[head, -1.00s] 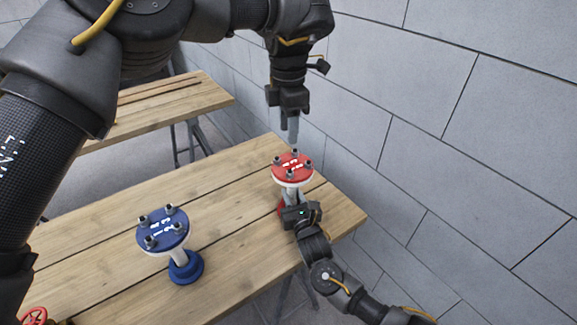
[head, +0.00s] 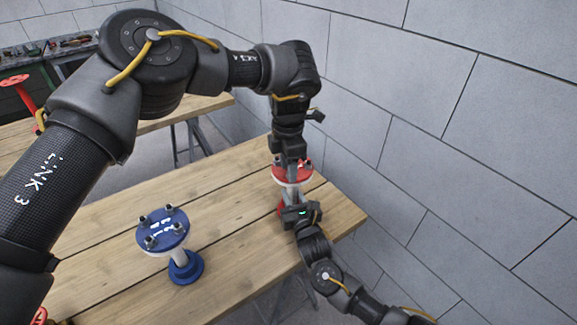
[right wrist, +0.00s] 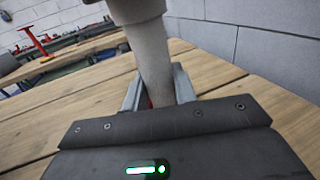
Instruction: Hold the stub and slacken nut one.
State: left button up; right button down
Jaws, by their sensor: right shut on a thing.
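The red-topped stub (head: 281,173) stands at the right end of the wooden bench, with a red base and bolts with nuts on its top flange. My right gripper (head: 294,203) is shut on its pale neck (right wrist: 154,62), below the flange; the right wrist view shows one finger on each side of the neck. My left gripper (head: 291,172) points straight down from above, its fingertips at the red flange among the nuts. It hides most of the nuts and the numbers, so I cannot tell which nut it is at or whether its fingers are closed.
A blue-topped stub (head: 163,231) with several nuts stands upright on the bench (head: 228,212), left of the red one. A grey block wall (head: 440,110) runs close along the right. A second bench (head: 182,108) and a workbench with tools (head: 62,48) stand behind.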

pick_arm(q)
jog(key=shift+f, duration=0.2)
jog(key=shift+c, duration=0.3)
grip_shut()
